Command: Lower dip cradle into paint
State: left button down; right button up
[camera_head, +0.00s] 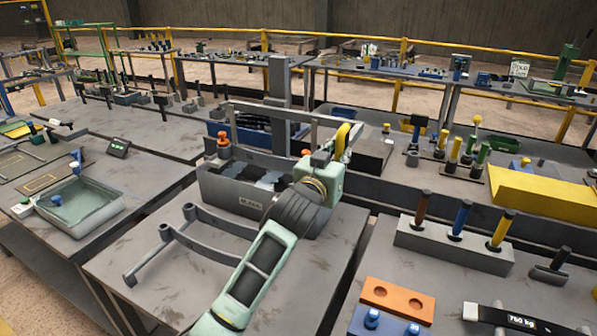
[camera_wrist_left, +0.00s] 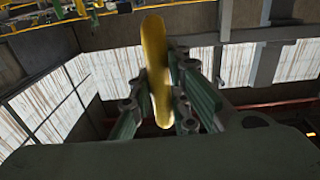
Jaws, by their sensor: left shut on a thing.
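My left gripper (camera_head: 338,152) is shut on a yellow handle (camera_head: 343,138) at the right end of a grey bar frame, which I take for the dip cradle (camera_head: 275,110). In the left wrist view the yellow handle (camera_wrist_left: 156,70) stands between the green fingers of the left gripper (camera_wrist_left: 165,95). The frame's top bar runs above a grey paint tank (camera_head: 228,195) with a dark label. Bluish-grey shapes show inside the tank. My arm hides the tank's right part, so I cannot tell how deep the cradle's lower part sits. My right gripper is not in view.
A grey forked rack (camera_head: 190,240) lies on the table in front of the tank. An orange knob (camera_head: 223,141) stands at the tank's back left. A greenish tray (camera_head: 80,208) is on the left bench. A block with coloured handles (camera_head: 455,245) stands to the right.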

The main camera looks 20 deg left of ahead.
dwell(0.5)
pick_arm(q)
jog(key=shift+f, duration=0.1)
jog(key=shift+f+b, duration=2)
jog(key=shift+f, duration=1.45)
notch_tip(320, 180, down, 7)
jog(key=b, duration=0.3)
jog(key=shift+r+b, duration=0.15)
jog(key=shift+b, duration=0.25)
jog(key=shift+d, duration=0.1)
jog(key=c, duration=1.9)
grip_release()
jog(key=o, duration=0.5)
jog(key=shift+r, duration=0.15)
jog(key=shift+o, duration=0.2)
jog(key=shift+r, duration=0.1)
